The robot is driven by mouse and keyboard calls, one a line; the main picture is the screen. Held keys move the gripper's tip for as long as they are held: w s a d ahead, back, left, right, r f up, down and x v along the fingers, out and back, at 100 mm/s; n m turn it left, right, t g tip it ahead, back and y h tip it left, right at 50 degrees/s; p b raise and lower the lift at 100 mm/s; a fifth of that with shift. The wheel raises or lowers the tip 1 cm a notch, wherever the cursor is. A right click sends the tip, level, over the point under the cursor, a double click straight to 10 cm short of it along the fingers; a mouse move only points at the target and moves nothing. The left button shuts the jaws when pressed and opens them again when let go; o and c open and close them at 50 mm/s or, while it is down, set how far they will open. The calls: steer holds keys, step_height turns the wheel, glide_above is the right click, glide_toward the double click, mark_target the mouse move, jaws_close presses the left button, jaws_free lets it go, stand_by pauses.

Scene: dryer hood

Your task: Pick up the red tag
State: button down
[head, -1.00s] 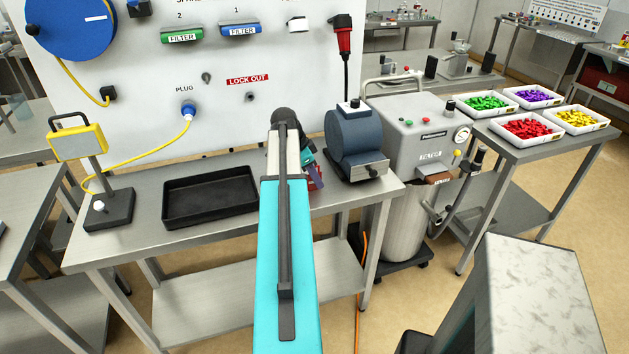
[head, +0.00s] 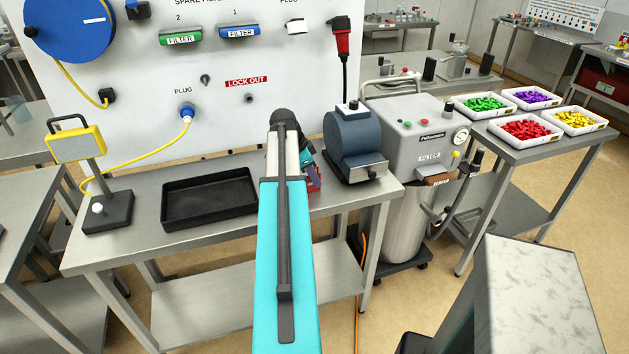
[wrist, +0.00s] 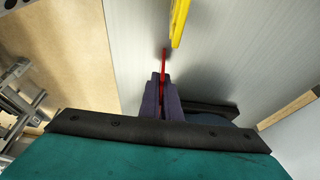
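In the wrist view, my gripper (wrist: 162,98) has its two dark fingers close together with a thin red piece between them. This red piece, seemingly the red tag (wrist: 164,62), sticks out past the fingertips, seen edge-on. A yellow strip (wrist: 180,22) lies just beyond its tip. In the head view, my arm hides most of my gripper. A bit of the gripper end (head: 313,184) with some red shows right of the arm, over the bench, left of the blue-grey machine.
A black tray (head: 208,198) and a yellow-headed stand (head: 76,144) are on the bench (head: 150,240) to the left. The blue-grey machine (head: 352,145) stands close on the right. A panel (head: 130,120) rises behind. Trays of coloured pieces, one red (head: 527,130), stand far right.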

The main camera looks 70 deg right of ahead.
steer(key=shift+r, duration=0.1)
steer(key=shift+r+b, duration=0.7)
steer(key=shift+r, duration=0.9)
steer(key=w+a+b, duration=0.2)
steer(key=a, duration=0.5)
steer(key=w+a+r+b, duration=0.1)
steer(key=a+b, duration=0.1)
steer(key=a, duration=0.6)
steer(key=shift+w+a+r, duration=0.25)
steer(key=shift+w+a, duration=0.05)
steer(key=shift+w, duration=0.05)
